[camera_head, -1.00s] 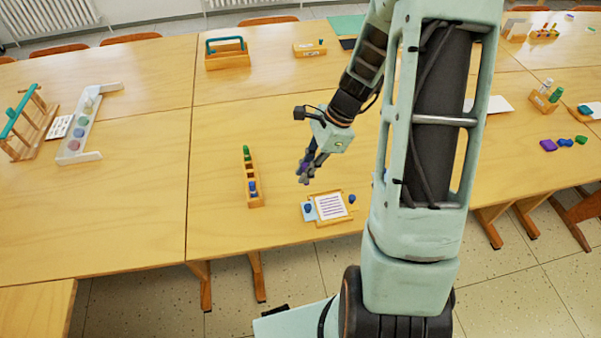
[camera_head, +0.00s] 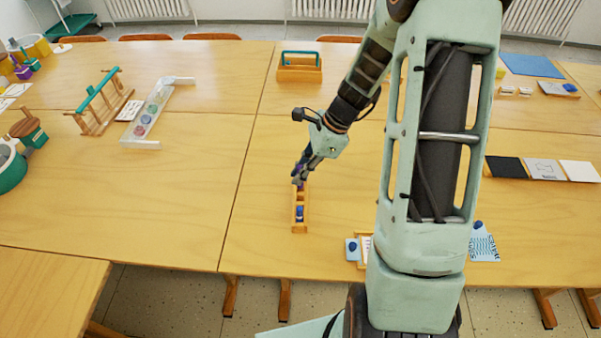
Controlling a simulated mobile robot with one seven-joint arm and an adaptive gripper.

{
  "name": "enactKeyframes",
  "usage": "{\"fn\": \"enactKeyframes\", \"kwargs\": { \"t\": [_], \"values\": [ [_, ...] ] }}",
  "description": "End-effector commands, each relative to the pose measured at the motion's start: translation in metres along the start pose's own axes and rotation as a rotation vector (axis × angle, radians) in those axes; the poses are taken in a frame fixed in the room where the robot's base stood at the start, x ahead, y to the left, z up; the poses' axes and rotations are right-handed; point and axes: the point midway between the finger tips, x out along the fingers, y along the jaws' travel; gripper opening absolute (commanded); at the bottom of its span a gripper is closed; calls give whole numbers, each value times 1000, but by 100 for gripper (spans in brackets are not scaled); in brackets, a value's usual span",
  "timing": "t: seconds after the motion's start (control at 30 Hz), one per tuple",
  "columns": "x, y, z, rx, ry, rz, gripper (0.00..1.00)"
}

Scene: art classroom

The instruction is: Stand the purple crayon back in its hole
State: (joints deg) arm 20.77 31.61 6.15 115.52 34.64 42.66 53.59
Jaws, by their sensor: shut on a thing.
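The narrow wooden crayon block (camera_head: 304,230) lies lengthwise on the table, left of my arm. A blue crayon (camera_head: 299,213) stands in its near part. My gripper (camera_head: 299,178) is over the block's far part, pointing down. It is shut on the purple crayon (camera_head: 299,184), of which only a small bit shows between the fingers. I cannot tell whether the crayon's lower end is above a hole or inside one. The far end of the block, with any green crayon there, is hidden behind my gripper.
A small tray with a card (camera_head: 365,240) and a blue piece (camera_head: 352,246) are right of the block, partly behind my arm. A wooden carrier with a teal handle (camera_head: 299,74) stands at the back. The table left of the block is clear.

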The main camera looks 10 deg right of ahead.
Motion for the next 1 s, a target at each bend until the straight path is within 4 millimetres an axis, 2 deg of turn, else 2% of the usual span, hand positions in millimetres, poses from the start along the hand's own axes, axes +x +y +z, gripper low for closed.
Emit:
{"fn": "enactKeyframes", "kwargs": {
  "t": [0.5,1.0],
  "values": [
    [42,0,-20,0,0,1,0],
    [45,0,-22,0,0,0,0]
  ]
}}
